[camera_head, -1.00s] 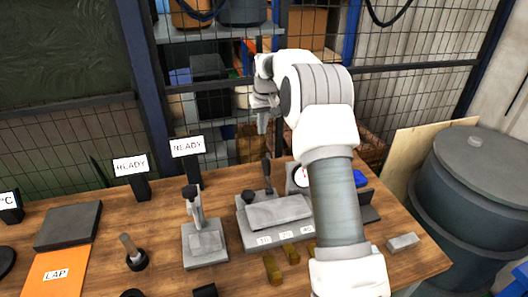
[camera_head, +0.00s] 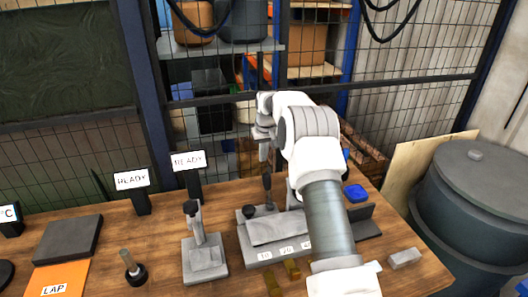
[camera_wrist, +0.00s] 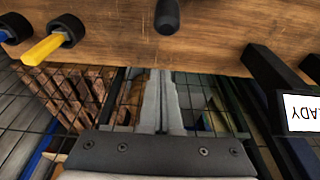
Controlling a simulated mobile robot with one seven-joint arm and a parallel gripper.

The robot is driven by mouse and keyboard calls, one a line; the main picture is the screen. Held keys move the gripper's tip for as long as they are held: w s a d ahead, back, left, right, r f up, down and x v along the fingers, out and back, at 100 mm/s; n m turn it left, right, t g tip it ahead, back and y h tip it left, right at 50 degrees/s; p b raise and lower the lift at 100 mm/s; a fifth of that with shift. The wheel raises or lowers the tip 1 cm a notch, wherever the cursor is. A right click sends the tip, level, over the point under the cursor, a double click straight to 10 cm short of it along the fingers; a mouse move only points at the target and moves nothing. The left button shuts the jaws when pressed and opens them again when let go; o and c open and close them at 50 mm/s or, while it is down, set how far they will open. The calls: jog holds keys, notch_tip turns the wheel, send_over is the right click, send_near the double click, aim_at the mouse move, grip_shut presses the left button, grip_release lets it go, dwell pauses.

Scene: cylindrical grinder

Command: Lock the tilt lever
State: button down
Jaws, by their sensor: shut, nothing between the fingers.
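The grey tilting fixture (camera_head: 277,229) stands on the wooden bench with a row of number labels along its front. A black upright lever (camera_head: 267,188), apparently the tilt lever, rises at its back. My gripper (camera_head: 264,160) points down just above the lever's top, with a small apparent gap. In the wrist view my gripper (camera_wrist: 160,75) has its two grey fingers together, with nothing between them. A dark rounded knob (camera_wrist: 167,17), likely the lever's top, lies beyond the fingertips there. My arm hides the fixture's right part.
A smaller grey fixture (camera_head: 204,257) with its own upright lever stands to the left. A grey block (camera_head: 404,258) lies at the right. A wire mesh fence (camera_head: 410,105) stands behind the bench.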

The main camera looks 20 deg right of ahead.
aim_at(268, 190)
jog(key=shift+s+f+p, duration=0.3)
jog(key=shift+s+f, duration=0.3)
jog(key=shift+f, duration=0.35)
jog(key=shift+s+f+p, duration=0.25)
jog(key=shift+s+f, duration=0.3)
jog(key=shift+f, duration=0.4)
jog(key=shift+b, duration=0.3)
